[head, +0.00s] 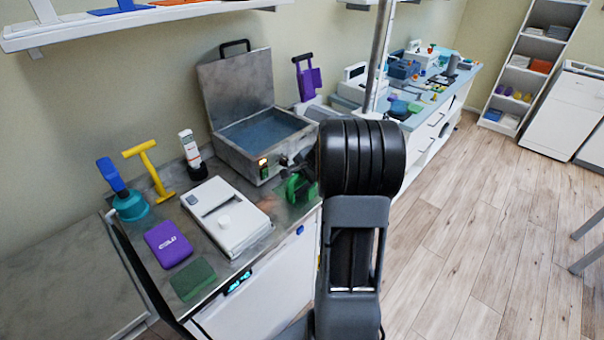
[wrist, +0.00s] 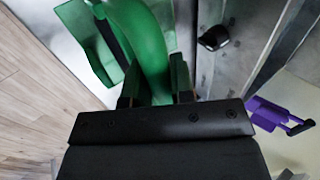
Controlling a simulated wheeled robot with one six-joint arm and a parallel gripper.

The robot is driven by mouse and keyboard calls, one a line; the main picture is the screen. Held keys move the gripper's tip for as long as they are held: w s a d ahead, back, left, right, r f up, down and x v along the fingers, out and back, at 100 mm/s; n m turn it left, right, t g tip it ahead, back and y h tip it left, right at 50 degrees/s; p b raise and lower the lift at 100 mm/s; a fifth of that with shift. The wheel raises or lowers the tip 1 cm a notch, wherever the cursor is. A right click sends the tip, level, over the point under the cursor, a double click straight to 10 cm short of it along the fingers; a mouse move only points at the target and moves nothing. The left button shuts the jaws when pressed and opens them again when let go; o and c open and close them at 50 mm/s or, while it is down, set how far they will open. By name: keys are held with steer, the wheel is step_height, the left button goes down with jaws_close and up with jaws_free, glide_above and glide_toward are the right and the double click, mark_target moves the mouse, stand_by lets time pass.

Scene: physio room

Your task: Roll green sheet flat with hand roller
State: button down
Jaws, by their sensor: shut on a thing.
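My gripper (wrist: 157,92) is shut on a bright green thing (wrist: 155,45) with a curved, handle-like part and a dark strip beside it. In the head view this green thing (head: 298,188) is at the counter's right edge, in front of the metal basin, partly hidden by my arm. It may be the hand roller, but its full shape is hidden. A flat dark green square (head: 193,280) lies at the counter's front edge, apart from my gripper; it looks like the green sheet. A yellow T-shaped tool (head: 150,167) stands at the back left.
A white flat device (head: 228,225) and a purple pack (head: 167,243) lie on the counter (head: 190,255). A teal-based blue-handled tool (head: 127,195) and a white bottle (head: 192,155) stand behind. The open-lidded metal basin (head: 262,138) is at the back. Floor (head: 480,240) is clear at right.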

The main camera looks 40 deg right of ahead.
steer(key=shift+f, duration=0.1)
stand_by(0.3)
steer(key=shift+w+a+p, duration=0.2)
steer(key=shift+w+p, duration=0.1)
steer(key=shift+w, duration=0.85)
steer(key=shift+w+a+p, duration=0.25)
steer(key=shift+w+p, duration=0.1)
steer(key=shift+w, duration=0.8)
steer(key=shift+w+a+p, duration=0.2)
steer(key=shift+w+p, duration=0.1)
steer(key=shift+w, duration=0.85)
steer(key=shift+s+d+f+b, duration=0.1)
steer(key=shift+s+d+b, duration=0.05)
steer(key=shift+s+b, duration=0.35)
steer(key=shift+s+d+b, duration=0.15)
steer(key=shift+s+b, duration=0.3)
steer(key=shift+s, duration=0.55)
steer(key=shift+s+d+b, duration=0.2)
steer(key=shift+s+b, duration=0.2)
steer(key=shift+s, duration=0.55)
steer(key=shift+s+d+b, duration=0.15)
steer(key=shift+s+b, duration=0.3)
steer(key=shift+s, duration=0.55)
